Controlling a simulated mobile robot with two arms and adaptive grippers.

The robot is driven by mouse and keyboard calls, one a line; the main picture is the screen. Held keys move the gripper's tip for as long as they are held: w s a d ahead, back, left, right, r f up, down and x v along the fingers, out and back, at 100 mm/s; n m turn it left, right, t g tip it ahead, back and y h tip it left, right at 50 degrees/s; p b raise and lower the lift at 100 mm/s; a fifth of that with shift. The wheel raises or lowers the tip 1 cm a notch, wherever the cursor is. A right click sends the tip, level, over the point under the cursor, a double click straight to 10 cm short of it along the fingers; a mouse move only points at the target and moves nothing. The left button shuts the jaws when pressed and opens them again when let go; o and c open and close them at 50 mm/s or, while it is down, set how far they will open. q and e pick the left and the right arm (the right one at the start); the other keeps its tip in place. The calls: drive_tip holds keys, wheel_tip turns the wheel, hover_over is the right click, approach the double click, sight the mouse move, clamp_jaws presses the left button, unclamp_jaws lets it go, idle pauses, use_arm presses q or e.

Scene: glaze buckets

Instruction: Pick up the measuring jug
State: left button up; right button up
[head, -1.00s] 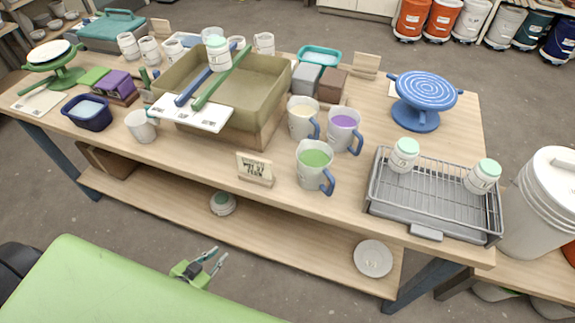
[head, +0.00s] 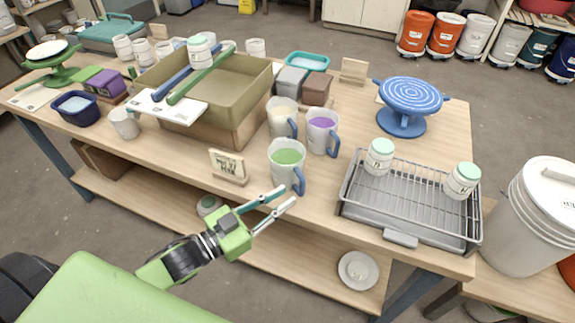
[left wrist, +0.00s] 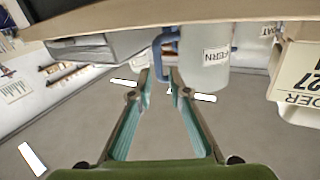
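Three pale measuring jugs with blue handles stand on the wooden table: one with green liquid (head: 287,172) nearest the front edge, one with purple (head: 321,132) and one with cream (head: 280,119) behind it. My left gripper (head: 289,196) is open and empty, its fingertips just in front of the green jug's base and handle. In the left wrist view, a jug labelled FERN (left wrist: 205,70) shows its blue handle (left wrist: 164,52) just beyond the gap between my open fingertips (left wrist: 160,87). Contact cannot be told. My right gripper is out of view.
A wire rack (head: 410,205) with two lidded jars stands right of the jugs. A small sign (head: 228,166) stands left of the green jug. An olive basin (head: 215,95) is behind, and a blue turntable (head: 408,100) at the back right.

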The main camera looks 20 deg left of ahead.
sight(300, 191)
use_arm(q)
drive_tip(key=shift+f+p+x, duration=0.2)
drive_tip(key=shift+p+x, duration=0.05)
drive_tip(key=shift+x, duration=1.45)
drive_tip(key=shift+f+p+x, duration=0.2)
drive_tip(key=shift+p+x, duration=0.05)
drive_tip(key=shift+x, duration=1.45)
drive_tip(key=shift+d, duration=0.1)
drive_tip(key=shift+s, duration=0.1)
clamp_jaws()
drive_tip(key=shift+r, duration=0.15)
